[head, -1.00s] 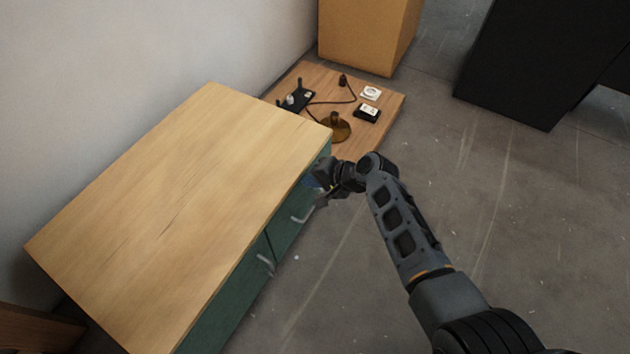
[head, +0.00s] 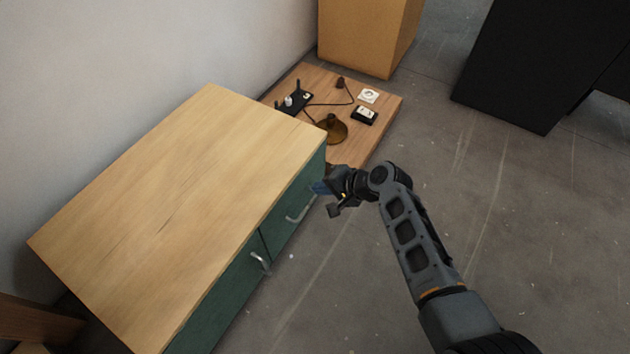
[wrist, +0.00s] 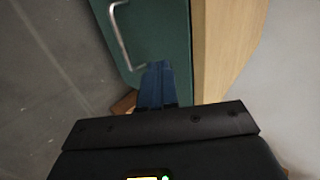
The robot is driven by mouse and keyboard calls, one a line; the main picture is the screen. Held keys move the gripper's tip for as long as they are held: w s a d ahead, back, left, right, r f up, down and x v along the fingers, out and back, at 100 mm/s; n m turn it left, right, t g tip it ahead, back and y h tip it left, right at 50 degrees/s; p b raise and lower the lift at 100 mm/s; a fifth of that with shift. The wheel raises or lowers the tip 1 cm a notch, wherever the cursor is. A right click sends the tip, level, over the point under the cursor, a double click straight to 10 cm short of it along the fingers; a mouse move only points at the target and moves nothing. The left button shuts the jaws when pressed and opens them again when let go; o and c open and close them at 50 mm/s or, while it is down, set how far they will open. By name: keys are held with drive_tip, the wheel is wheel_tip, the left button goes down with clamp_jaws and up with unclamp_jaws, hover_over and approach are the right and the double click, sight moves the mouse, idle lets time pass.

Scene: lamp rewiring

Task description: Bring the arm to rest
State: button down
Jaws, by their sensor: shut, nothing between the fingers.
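My gripper (head: 318,187) is in front of the green cabinet, near the end of its front by the low wooden board. Its blue fingers (wrist: 158,85) show together in the wrist view, with nothing between them. The nearer metal handle (wrist: 120,35) shows beside the fingertips in the wrist view, apart from them. Whether the fingers touch the cabinet front cannot be told. My arm reaches in from the lower right of the head view, bent at the wrist.
The cabinet (head: 190,200) has a pale wooden top and green front with handles (head: 300,213).

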drive_tip(key=p+v, duration=0.3)
drive_tip(key=v, duration=0.5)
drive_tip(key=shift+d, duration=0.2)
drive_tip(key=shift+s, duration=0.15)
drive_tip(key=s+d+n+t+h, duration=0.1)
drive_tip(key=s+d+t+h, duration=0.2)
drive_tip(key=s, duration=1)
drive_tip(key=s+d+n+t+h, duration=0.1)
drive_tip(key=s+d+h, duration=0.35)
drive_tip(key=s, duration=0.85)
drive_tip(key=s+d+r+n+t, duration=0.25)
drive_tip(key=s+r, duration=0.55)
drive_tip(key=r, duration=0.5)
drive_tip(key=s+d+r+n+t, duration=0.1)
drive_tip(key=s+r+n+t, duration=0.2)
drive_tip(key=s+r, duration=0.8)
drive_tip(key=w+r+p, duration=0.3)
drive_tip(key=r+p, duration=2.1)
drive_tip(key=r, duration=0.3)
drive_tip(key=shift+w+a, duration=0.2)
drive_tip(key=shift+r, duration=0.1)
